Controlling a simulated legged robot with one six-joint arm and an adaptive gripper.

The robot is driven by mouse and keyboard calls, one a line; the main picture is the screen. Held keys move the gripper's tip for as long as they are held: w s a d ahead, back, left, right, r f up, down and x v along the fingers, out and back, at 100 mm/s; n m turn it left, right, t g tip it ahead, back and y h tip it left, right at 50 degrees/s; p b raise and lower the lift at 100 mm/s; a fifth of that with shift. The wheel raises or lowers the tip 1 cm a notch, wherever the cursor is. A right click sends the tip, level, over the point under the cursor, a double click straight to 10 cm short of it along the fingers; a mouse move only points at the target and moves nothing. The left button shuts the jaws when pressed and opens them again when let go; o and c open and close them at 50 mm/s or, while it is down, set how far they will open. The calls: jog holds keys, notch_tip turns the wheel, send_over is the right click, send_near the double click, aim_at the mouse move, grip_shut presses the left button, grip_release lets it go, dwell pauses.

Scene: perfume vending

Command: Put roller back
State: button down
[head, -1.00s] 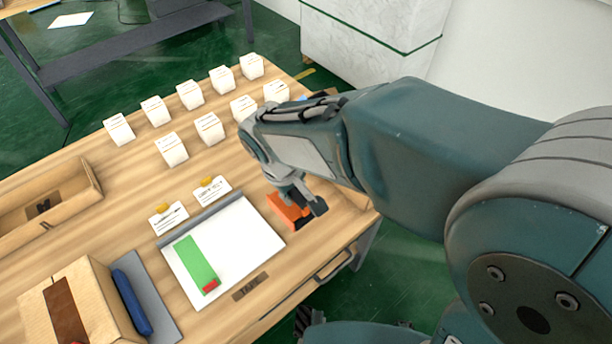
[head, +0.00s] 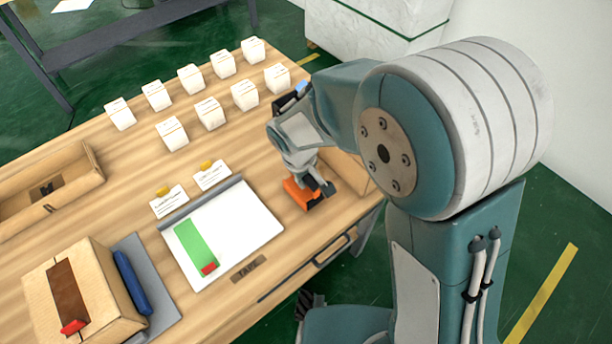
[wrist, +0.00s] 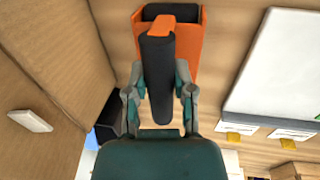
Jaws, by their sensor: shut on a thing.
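In the wrist view, my gripper (wrist: 159,92) is shut on the roller (wrist: 157,80), a dark grey cylinder with an orange piece at its far end. The roller lies over an orange holder (wrist: 188,45) with a dark inside. I cannot tell whether the roller touches the holder or hangs above it. In the head view, the orange holder (head: 300,195) stands near the table's front edge, right of the white pad. My gripper (head: 320,184) is low over it and hides part of it. The roller is hard to make out there.
A white pad (head: 245,220) with a green strip lies left of the holder. Several white boxes (head: 172,133) stand behind. A cardboard box (head: 80,275) and blue bar (head: 132,283) are at front left. A brown panel (head: 347,170) stands close right of my gripper.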

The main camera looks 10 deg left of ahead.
jog(key=shift+a+f, duration=0.2)
jog(key=shift+f, duration=0.25)
jog(key=shift+s+d+f, duration=0.2)
jog(key=shift+f, duration=0.1)
jog(key=c, duration=0.5)
grip_release()
jog(key=shift+o, duration=0.2)
jog(key=shift+w+a, duration=0.1)
jog(key=shift+a, duration=0.2)
